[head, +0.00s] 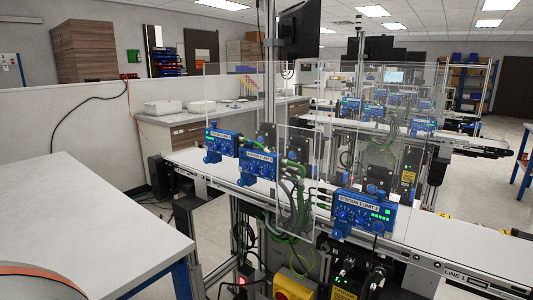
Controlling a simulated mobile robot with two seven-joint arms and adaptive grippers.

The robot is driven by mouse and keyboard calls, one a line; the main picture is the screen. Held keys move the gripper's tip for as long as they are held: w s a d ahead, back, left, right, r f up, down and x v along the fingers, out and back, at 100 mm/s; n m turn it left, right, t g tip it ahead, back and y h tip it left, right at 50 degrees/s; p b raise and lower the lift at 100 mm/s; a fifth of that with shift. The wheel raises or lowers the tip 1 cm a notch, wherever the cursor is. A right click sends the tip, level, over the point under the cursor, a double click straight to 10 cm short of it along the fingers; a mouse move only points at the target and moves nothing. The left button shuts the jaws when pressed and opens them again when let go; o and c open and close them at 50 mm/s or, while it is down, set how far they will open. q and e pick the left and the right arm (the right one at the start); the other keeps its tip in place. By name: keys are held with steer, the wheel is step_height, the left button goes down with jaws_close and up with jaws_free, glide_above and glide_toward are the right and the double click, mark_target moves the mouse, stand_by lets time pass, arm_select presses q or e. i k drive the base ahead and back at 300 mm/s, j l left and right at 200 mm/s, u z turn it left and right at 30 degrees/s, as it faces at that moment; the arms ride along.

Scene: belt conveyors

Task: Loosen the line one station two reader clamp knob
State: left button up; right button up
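The near conveyor (440,245) carries a "LINE 1" label (455,275) at its right end. Three blue reader units with green lights stand along it: a left one (221,141), a middle one (258,164) and a right one (362,212). Their front labels start with "STATION", but I cannot read the numbers surely. Blue knobs show at the units, one below the left unit (212,157), one below the middle unit (246,179) and one at the lower left of the right unit (340,231). I cannot tell which is the clamp knob, or how tight any is. Neither gripper shows.
Clear panels (297,190) stand around the units, with green cables behind. A white table (90,220) fills the near left. A yellow box with a red switch (293,286) sits under the conveyor. A second line with similar blue units (373,112) stands behind.

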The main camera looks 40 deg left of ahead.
mark_target(241, 182)
steer(key=u, duration=1.35)
